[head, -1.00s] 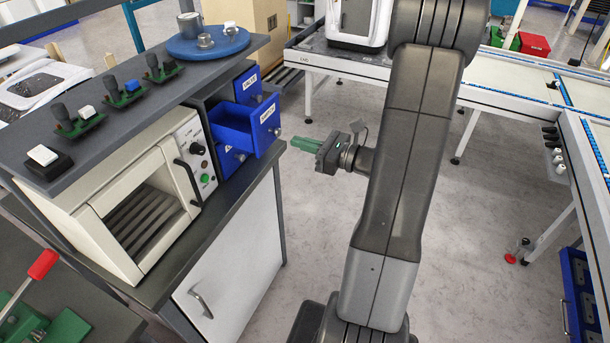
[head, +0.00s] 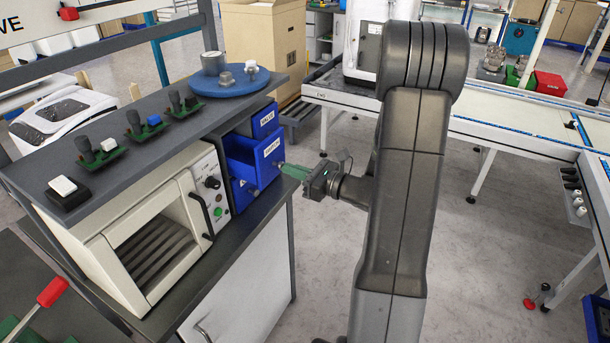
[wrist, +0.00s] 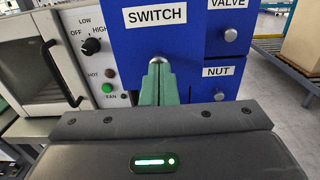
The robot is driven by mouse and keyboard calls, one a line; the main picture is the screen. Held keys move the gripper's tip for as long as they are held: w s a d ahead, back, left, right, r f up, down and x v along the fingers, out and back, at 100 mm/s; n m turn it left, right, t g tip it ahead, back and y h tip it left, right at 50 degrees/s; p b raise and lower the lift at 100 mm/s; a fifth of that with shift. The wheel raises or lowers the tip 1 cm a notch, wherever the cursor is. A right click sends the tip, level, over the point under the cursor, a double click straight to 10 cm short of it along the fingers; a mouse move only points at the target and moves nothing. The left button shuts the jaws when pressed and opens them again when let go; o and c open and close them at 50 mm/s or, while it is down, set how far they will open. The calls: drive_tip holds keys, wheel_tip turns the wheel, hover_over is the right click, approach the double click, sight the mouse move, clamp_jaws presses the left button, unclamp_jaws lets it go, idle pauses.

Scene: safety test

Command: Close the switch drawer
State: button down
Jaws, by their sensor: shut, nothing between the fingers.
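The blue drawer labelled SWITCH (head: 269,165) stands partly out of the small blue drawer cabinet, its open top showing in the head view. Its front (wrist: 187,51) fills the upper middle of the wrist view, with a round metal knob under the label. My gripper (head: 284,169) is shut and empty, its green fingers pointing at this drawer front. In the wrist view the fingertips (wrist: 158,72) are at the knob and partly cover it. I cannot tell whether they touch it.
The VALVE drawer (wrist: 229,25) and NUT drawer (wrist: 218,83) sit farther back than the SWITCH front. A white oven (head: 150,235) stands left of the drawers. A shelf with a blue round plate (head: 239,82) is above. Open floor (head: 325,255) lies to the right.

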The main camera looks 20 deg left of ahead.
sight(264, 160)
drive_tip(key=a, duration=0.3)
drive_tip(key=a+b, duration=0.1)
drive_tip(key=a, duration=0.6)
drive_tip(key=shift+w, duration=0.35)
drive_tip(key=shift+d+r, duration=0.1)
drive_tip(key=shift+r, duration=0.05)
drive_tip(key=shift+w, duration=0.1)
drive_tip(key=shift+d, duration=0.25)
drive_tip(key=s+d+b, duration=0.1)
drive_tip(key=d+b, duration=0.1)
drive_tip(key=d, duration=1.1)
drive_tip(key=shift+s+d, duration=0.15)
drive_tip(key=shift+d, duration=0.2)
drive_tip(key=a, duration=0.4)
drive_tip(key=a+p, duration=0.1)
drive_tip(key=a, duration=0.4)
drive_tip(key=w+a, duration=0.1)
drive_tip(key=a, duration=0.3)
drive_tip(key=shift+a+p, duration=0.2)
drive_tip(key=shift+p, duration=0.1)
